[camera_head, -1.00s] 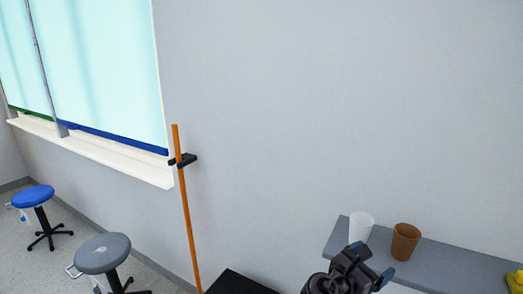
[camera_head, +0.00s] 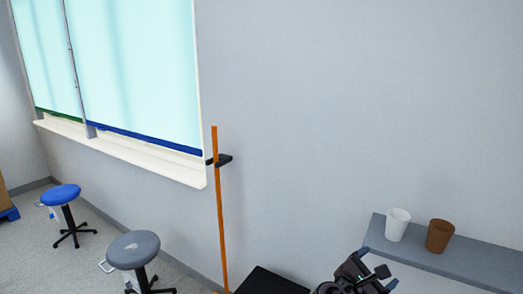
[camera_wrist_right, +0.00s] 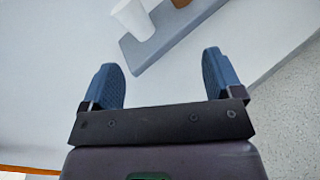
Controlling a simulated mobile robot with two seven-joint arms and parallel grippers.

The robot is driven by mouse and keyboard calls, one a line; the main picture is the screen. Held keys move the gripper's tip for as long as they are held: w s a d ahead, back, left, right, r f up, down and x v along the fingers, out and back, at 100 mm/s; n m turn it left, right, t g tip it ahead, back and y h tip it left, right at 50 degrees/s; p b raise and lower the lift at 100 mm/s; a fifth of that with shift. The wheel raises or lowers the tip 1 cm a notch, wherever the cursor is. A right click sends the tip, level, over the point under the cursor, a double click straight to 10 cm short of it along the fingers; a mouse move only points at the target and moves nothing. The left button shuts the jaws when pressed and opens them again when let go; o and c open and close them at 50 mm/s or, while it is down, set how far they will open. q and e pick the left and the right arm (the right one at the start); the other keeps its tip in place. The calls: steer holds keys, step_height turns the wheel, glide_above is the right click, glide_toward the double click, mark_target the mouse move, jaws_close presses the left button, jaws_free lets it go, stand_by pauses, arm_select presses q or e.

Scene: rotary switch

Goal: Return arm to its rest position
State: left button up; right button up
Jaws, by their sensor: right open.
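My right gripper (camera_head: 376,268) is at the bottom of the head view, dark with blue fingertips, in front of the left end of a grey shelf. In the right wrist view the gripper (camera_wrist_right: 172,82) has its two blue fingers wide apart with nothing between them. A white cup (camera_wrist_right: 133,20) and the grey shelf (camera_wrist_right: 172,32) lie beyond the fingers, apart from them. My left gripper is not in view, and no rotary switch shows.
The shelf (camera_head: 465,262) carries a white cup (camera_head: 397,225) and a brown cup (camera_head: 440,236). An orange pole (camera_head: 220,220) with a black clamp stands left of the gripper, by a black surface (camera_head: 268,283). Two stools (camera_head: 134,250) stand on the floor at left.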

steer(key=w+a+f+m+t+y, duration=0.1)
steer(key=w+a+m+t+y, duration=0.3)
steer(key=m+y, duration=0.15)
steer(key=s+a+f+m+t+y, duration=0.1)
steer(key=s+f+m+y, duration=0.3)
steer(key=f+m+y, duration=0.25)
steer(key=s+d+f+m+g+y, duration=0.1)
steer(key=s+f, duration=0.3)
steer(key=s, duration=0.4)
steer(key=s+d+f+m+g+y, duration=0.1)
steer(key=s+d+f+m, duration=0.2)
steer(key=s, duration=0.5)
steer(key=s+d+f+m+g, duration=0.1)
steer(key=s+d+f+m, duration=0.1)
steer(key=s+f, duration=0.4)
steer(key=s+m, duration=0.1)
steer(key=s, duration=0.2)
steer(key=shift+f+y, duration=0.25)
steer(key=shift+y, duration=0.15)
